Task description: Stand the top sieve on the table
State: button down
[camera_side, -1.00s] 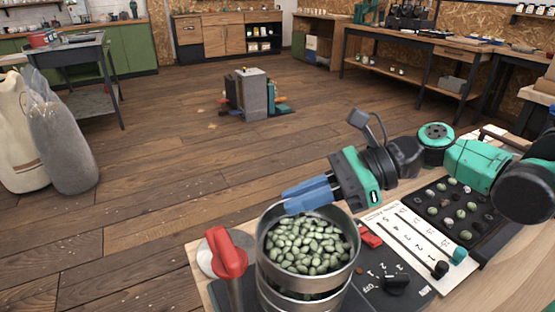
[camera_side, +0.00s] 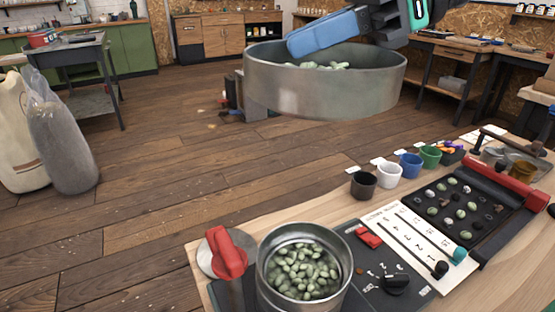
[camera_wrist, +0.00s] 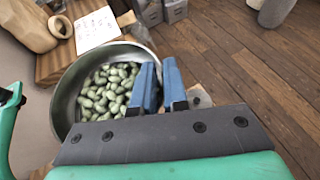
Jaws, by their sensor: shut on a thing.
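The top sieve (camera_side: 325,88) is a round metal ring with green beans in it, held high above the table (camera_side: 530,280) in the side view. My gripper (camera_side: 322,32) has blue fingers and is shut on the sieve's rim. In the wrist view the blue fingers (camera_wrist: 158,88) pinch the right part of the rim of the sieve (camera_wrist: 66,82), and green beans show inside. The lower sieve stack (camera_side: 300,290) stands on the table with beans in its open top. The upper part of my gripper is cut off by the side view's top edge.
A red-handled lever (camera_side: 226,255) stands left of the stack. A black control panel (camera_side: 385,282) and white slider board (camera_side: 425,235) are to its right. Several small cups (camera_side: 388,174) and a black bean tray (camera_side: 455,208) stand farther back. Bare wood shows at the front right.

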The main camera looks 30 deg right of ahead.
jog(key=m, duration=0.1)
send_over(286, 212)
jog(key=shift+t+h, duration=0.4)
notch_tip(286, 212, down, 30)
jog(key=shift+s+r, duration=0.1)
jog(key=shift+r, duration=0.05)
jog(key=shift+f, duration=2.15)
jog(key=shift+f, duration=0.1)
jog(key=c, duration=0.9)
grip_release()
